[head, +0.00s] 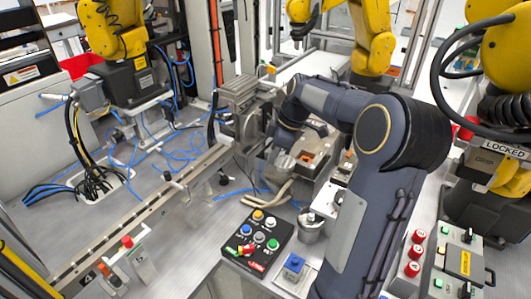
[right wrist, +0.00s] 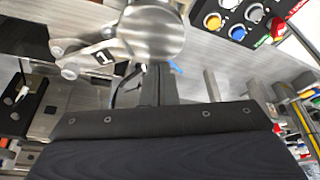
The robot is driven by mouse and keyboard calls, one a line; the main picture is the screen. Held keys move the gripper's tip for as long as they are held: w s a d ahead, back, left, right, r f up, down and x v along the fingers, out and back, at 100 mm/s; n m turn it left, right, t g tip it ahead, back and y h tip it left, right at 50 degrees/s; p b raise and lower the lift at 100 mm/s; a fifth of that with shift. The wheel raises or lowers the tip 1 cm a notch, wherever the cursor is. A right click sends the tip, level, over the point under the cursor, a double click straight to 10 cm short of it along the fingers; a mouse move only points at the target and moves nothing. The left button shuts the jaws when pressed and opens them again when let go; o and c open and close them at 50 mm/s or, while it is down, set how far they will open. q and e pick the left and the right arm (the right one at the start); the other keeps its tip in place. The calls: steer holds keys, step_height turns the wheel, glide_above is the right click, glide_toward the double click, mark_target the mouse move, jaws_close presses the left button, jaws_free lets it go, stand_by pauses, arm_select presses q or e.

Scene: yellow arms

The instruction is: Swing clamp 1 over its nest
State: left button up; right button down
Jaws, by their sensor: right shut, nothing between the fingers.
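Clamp 1 shows in the right wrist view as a metal arm (right wrist: 103,55) with a "1" tag, joined to a round steel head (right wrist: 152,30). In the head view, what looks like the same clamp (head: 312,226) stands just right of the button panel. I cannot tell for certain which fixture is its nest; a metal block (right wrist: 45,120) lies lower left of the clamp in the wrist view. My right gripper (head: 280,158) is shut and empty. Its dark fingers (right wrist: 157,85) appear just below the steel head in the wrist view, seemingly apart from it. My left gripper is out of view.
The button panel (head: 258,238) stands left of the clamp. A fixture with an orange part (head: 306,158) lies close to the right gripper. Red knobs (head: 413,254) line the right side. Blue cables (head: 180,150) lie on the left table, which has open room at front.

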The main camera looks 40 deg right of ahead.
mark_target(294, 161)
steer(key=n, duration=0.1)
steer(key=s+d+n+g, duration=0.1)
steer(key=n, duration=0.1)
steer(key=shift+d+y, duration=0.1)
steer(key=shift+y, duration=0.3)
steer(key=n, duration=0.1)
steer(key=s+d+n+p, duration=0.1)
steer(key=n, duration=0.1)
steer(key=shift+s+d+g, duration=0.25)
steer(key=shift+d+g, duration=0.05)
steer(key=shift+g, duration=0.1)
steer(key=d+n+p, duration=0.1)
steer(key=n, duration=0.1)
steer(key=s+d+n+g+p, duration=0.1)
steer(key=shift+s+d+n+y, duration=0.1)
steer(key=shift+d+n+y, duration=0.2)
steer(key=shift+d+n, duration=0.1)
steer(key=shift+s+d+p, duration=0.1)
steer(key=shift+d+p, duration=0.3)
steer(key=shift+d, duration=0.25)
steer(key=v, duration=0.7)
steer(key=shift+d+r, duration=0.15)
steer(key=shift+r, duration=0.2)
